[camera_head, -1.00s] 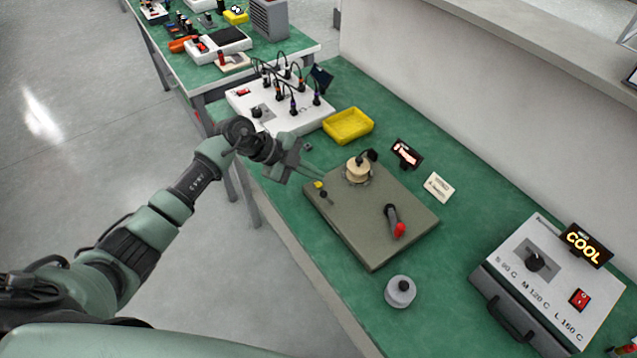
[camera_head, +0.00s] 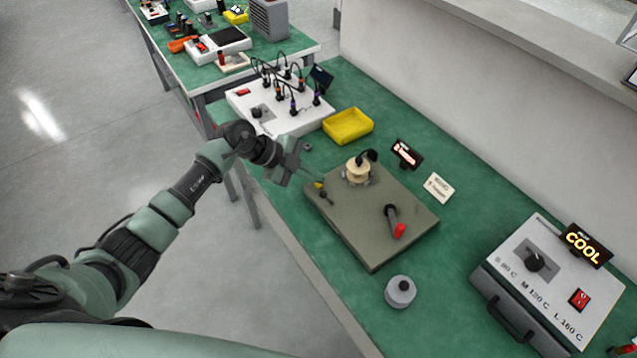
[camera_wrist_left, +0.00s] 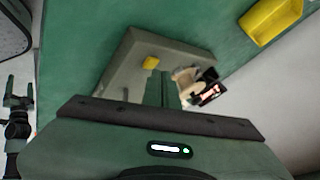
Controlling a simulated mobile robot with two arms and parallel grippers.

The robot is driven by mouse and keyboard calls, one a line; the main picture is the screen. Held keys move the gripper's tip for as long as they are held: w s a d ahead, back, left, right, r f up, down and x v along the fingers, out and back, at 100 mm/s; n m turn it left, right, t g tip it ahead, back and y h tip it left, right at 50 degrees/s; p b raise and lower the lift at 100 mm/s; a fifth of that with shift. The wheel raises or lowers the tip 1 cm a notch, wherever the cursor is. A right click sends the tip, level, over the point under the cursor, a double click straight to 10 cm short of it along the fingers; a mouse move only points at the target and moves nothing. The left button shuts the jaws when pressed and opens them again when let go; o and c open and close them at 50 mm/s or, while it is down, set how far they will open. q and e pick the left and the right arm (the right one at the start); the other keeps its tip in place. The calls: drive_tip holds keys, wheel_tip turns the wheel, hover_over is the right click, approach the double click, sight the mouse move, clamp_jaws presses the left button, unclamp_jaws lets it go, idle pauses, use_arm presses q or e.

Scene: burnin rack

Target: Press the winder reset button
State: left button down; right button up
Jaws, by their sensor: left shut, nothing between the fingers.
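The winder is a grey-olive plate (camera_head: 365,232) on the green bench, with a cream spool (camera_head: 358,171) at its back and a red-handled crank (camera_head: 397,226). A small yellow button (camera_head: 319,184) sits at its far left corner; it also shows in the left wrist view (camera_wrist_left: 151,63). My left gripper (camera_head: 318,178) is shut and empty, its fingertips at or just above the button in the head view. In the wrist view the fingers (camera_wrist_left: 161,78) appear just beside the button; I cannot tell whether they touch it.
A yellow tray (camera_head: 348,126) and a white box with cables (camera_head: 280,108) stand behind the winder. A small lit display (camera_head: 406,154) and a card (camera_head: 439,187) stand to its right. A grey round weight (camera_head: 400,292) and a heater box (camera_head: 545,285) are nearer.

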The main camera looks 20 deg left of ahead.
sight(315, 185)
use_arm(q)
drive_tip(key=shift+f, duration=0.45)
idle(0.9)
drive_tip(key=shift+r+p, duration=0.85)
drive_tip(key=shift+p, duration=0.1)
wheel_tip(315, 185, up, 5)
drive_tip(key=p, duration=0.5)
idle(0.6)
